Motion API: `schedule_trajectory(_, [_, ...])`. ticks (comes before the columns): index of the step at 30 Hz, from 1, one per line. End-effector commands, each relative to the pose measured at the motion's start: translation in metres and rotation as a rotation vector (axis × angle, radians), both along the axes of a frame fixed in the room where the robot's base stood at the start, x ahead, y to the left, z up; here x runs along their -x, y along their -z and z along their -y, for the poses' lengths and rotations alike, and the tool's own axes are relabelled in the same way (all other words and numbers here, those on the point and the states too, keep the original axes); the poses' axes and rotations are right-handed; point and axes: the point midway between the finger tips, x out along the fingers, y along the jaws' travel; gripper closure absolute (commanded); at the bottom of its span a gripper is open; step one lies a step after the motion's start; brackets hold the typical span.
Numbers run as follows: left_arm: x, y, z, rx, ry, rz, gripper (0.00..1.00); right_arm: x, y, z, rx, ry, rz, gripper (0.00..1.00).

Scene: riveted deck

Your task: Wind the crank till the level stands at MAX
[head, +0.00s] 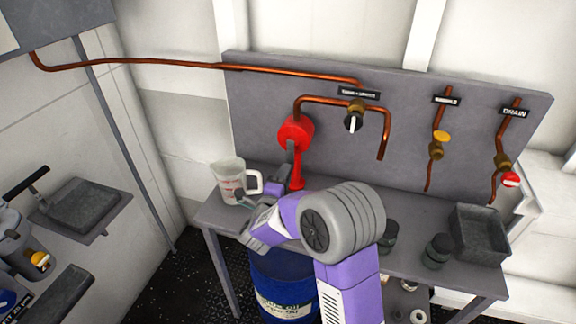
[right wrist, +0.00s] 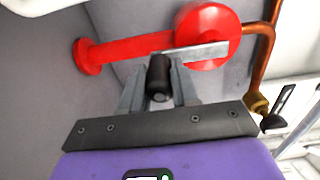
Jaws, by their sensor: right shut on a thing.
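A red round crank housing (head: 294,133) is fixed to the grey back panel, with a red pipe (head: 298,172) running down from it. It also shows in the right wrist view (right wrist: 205,30). Its grey crank arm (right wrist: 190,51) carries a black handle (right wrist: 158,75). My right gripper (right wrist: 159,85) is shut on that handle; in the head view it (head: 286,184) is in front of the red pipe. A white jug (head: 229,182) with red markings stands upright on the bench, left of the pipe. Its liquid level cannot be made out. My left gripper is out of view.
A grey bin (head: 480,236) and dark jars (head: 437,251) stand on the bench's right. A blue drum (head: 282,284) is below.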

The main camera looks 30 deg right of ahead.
Motion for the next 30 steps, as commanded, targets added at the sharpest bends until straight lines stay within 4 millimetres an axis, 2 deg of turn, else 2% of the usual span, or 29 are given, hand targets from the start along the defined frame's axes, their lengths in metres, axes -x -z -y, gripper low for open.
schedule_trajectory(12, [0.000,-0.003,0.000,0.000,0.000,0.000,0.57,-0.030,-0.016,-0.025,0.002,-0.001,0.006,0.90])
schedule_trajectory(19, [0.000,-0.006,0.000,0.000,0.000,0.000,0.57,-0.034,-0.020,-0.029,0.001,0.001,0.005,0.90])
schedule_trajectory(30, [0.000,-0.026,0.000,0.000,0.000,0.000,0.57,-0.050,-0.055,-0.042,0.001,0.005,0.006,0.90])
